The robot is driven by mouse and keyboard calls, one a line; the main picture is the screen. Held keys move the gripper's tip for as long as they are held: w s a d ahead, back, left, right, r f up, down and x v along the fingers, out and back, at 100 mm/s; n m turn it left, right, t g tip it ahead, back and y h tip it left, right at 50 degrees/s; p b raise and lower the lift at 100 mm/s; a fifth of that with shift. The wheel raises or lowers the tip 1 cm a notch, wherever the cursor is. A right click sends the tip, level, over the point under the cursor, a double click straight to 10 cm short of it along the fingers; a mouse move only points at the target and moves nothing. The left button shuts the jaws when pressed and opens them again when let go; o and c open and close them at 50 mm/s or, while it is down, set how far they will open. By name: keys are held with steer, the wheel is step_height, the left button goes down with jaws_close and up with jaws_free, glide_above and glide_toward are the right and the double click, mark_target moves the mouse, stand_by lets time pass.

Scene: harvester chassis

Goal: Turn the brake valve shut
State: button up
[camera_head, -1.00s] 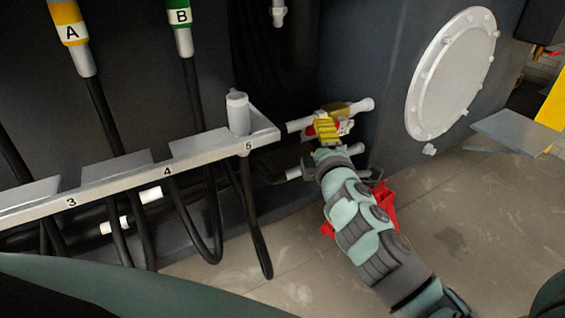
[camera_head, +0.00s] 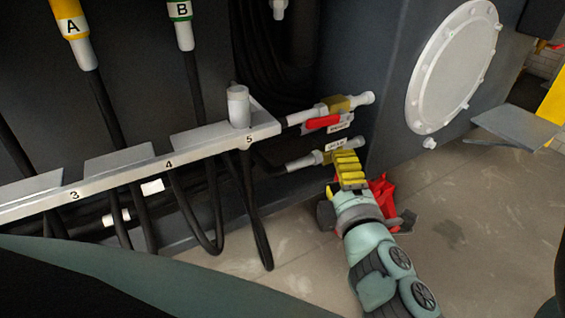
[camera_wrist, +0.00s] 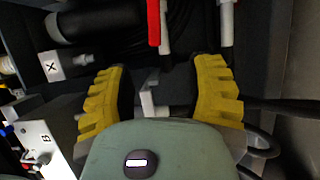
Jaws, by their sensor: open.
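Two valves with yellowish bodies sit on pipes by the dark chassis wall, one above the other. The upper valve (camera_head: 335,104) has a red lever (camera_head: 323,122), lying roughly along its pipe, and a small label I cannot read. The lower valve (camera_head: 318,157) is partly hidden behind my gripper, and I see no lever on it. My gripper (camera_head: 347,160) has yellow fingers and is open, in front of and just below the lower valve's right end. In the wrist view the fingers (camera_wrist: 160,82) stand apart around a whitish part (camera_wrist: 151,103); a red lever (camera_wrist: 154,22) is beyond them.
A numbered metal rail (camera_head: 125,177) with hanging black hoses is on the left. A red object (camera_head: 382,194) is on the floor behind my gripper. A round bolted cover (camera_head: 453,66) and a grey plate (camera_head: 515,128) are on the right. Floor at the right is clear.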

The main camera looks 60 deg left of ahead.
mark_target(331, 120)
steer(key=shift+c, duration=0.2)
